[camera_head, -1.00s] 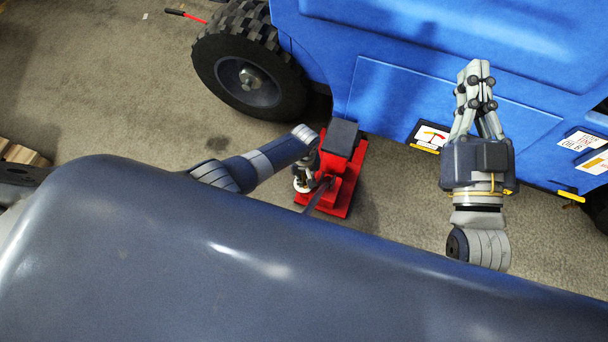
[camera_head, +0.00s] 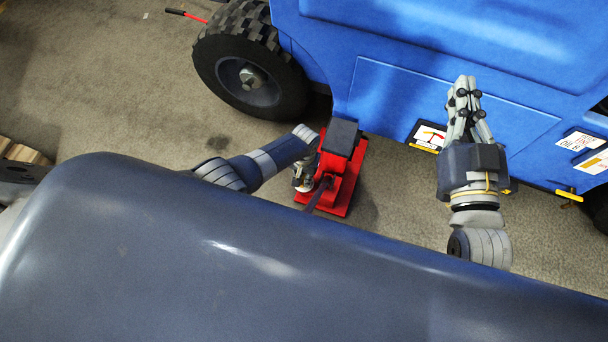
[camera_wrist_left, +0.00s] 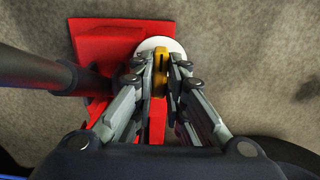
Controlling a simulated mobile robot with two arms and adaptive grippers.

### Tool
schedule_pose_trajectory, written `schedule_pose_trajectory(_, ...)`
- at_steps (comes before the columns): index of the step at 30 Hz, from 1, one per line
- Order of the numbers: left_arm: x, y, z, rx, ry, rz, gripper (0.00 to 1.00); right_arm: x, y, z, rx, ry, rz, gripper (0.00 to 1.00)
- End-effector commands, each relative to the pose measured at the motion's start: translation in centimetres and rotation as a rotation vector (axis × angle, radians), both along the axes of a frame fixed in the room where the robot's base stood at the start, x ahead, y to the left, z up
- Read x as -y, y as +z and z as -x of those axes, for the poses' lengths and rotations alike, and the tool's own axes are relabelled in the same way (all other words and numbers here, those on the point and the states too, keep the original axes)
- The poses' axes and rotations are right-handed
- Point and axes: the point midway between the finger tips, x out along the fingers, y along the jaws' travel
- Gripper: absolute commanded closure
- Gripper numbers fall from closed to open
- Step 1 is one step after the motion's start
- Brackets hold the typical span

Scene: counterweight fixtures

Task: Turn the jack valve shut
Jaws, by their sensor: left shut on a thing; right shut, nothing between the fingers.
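The red jack (camera_head: 350,180) stands on the floor beside the blue vehicle, with a dark pad on top. In the left wrist view its red base (camera_wrist_left: 95,40) shows, with a white disc (camera_wrist_left: 150,44) at its edge and a yellow valve piece (camera_wrist_left: 160,62) over the disc. My left gripper (camera_wrist_left: 160,70) is shut on the yellow valve piece, one finger on each side. In the head view the left gripper (camera_head: 303,180) is partly hidden at the jack's left side. My right gripper (camera_head: 463,85) is shut and empty in front of the vehicle's side.
The blue vehicle (camera_head: 430,60) and its black tyre (camera_head: 250,75) stand behind the jack. A dark bar (camera_wrist_left: 35,70) reaches from the left to the jack. A red-handled rod (camera_head: 190,16) lies at the upper left.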

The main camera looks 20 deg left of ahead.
Motion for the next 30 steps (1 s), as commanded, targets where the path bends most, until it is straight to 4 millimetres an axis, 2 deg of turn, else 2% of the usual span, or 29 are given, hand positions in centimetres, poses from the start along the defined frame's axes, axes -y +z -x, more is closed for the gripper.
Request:
schedule_pose_trajectory(11,0.0,0.0,-0.02,0.001,-0.007,-0.001,1.0,0.03,-0.01,0.0,-0.001,-0.001,0.0,1.0)
schedule_pose_trajectory(12,0.0,0.0,-0.02,0.001,-0.007,-0.001,0.79,0.03,-0.01,0.0,-0.001,-0.001,0.0,1.0)
schedule_pose_trajectory(14,0.0,0.0,-0.02,0.001,-0.007,-0.001,0.68,0.03,-0.02,0.01,-0.001,-0.001,0.0,1.0)
schedule_pose_trajectory(25,0.01,0.08,-0.02,0.001,-0.005,0.0,0.68,0.1,-0.3,0.03,-0.006,-0.001,0.003,1.0)
schedule_pose_trajectory(30,0.0,0.74,-0.06,0.001,-0.005,0.0,0.68,0.07,-0.19,0.02,-0.005,-0.001,0.002,1.0)
